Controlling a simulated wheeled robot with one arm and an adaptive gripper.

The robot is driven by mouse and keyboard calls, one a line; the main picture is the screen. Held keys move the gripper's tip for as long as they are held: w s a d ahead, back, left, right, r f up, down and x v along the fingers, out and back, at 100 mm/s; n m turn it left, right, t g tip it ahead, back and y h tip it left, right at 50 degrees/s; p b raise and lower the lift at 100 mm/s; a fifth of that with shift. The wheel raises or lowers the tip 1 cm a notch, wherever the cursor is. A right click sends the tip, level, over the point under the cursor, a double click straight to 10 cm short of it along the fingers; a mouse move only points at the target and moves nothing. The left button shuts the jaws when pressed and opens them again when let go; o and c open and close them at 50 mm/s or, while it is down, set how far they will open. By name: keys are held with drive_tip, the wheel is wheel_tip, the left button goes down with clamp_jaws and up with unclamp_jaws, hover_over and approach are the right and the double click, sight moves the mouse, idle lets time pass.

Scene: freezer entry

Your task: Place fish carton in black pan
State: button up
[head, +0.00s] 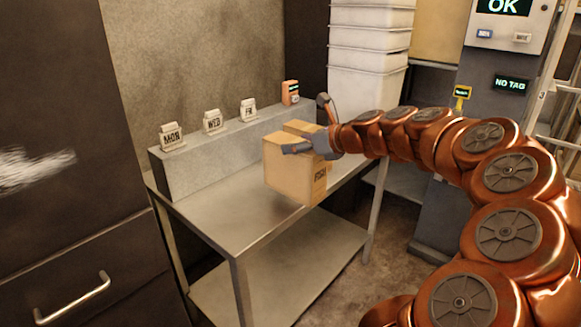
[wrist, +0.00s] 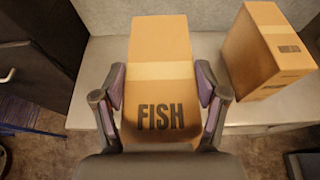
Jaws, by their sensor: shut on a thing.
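The fish carton is a brown box with a pale tape band and the word FISH. It shows in the head view (head: 292,172) and in the middle of the wrist view (wrist: 160,45). My gripper (head: 312,130) is shut on it, with one finger on each side, as the wrist view (wrist: 160,90) also shows. The carton appears held above the steel table (head: 215,212), near its right end. I cannot make out a black pan in either view.
A second brown carton (wrist: 262,55) stands on the table to the right in the wrist view. Tags marked MON (head: 172,137), WED (head: 213,122) and FRI (head: 248,110) stand on the back ledge. White bins (head: 368,55) are stacked behind. The table's left part is clear.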

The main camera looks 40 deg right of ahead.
drive_tip(key=w+d+f, duration=0.2)
drive_tip(key=w+d, duration=0.1)
drive_tip(key=w, duration=0.4)
drive_tip(key=w+d+f+p, duration=0.1)
drive_tip(key=w+d+f, duration=0.1)
drive_tip(key=w, duration=0.5)
drive_tip(key=shift+d+f+p, duration=0.3)
drive_tip(key=shift+d+f, duration=0.05)
drive_tip(key=shift+d, duration=0.55)
drive_tip(key=shift+w+f, duration=0.1)
drive_tip(key=o, duration=1.8)
drive_tip(key=shift+f, duration=0.15)
drive_tip(key=b+v, duration=0.1)
drive_tip(key=v, duration=1.1)
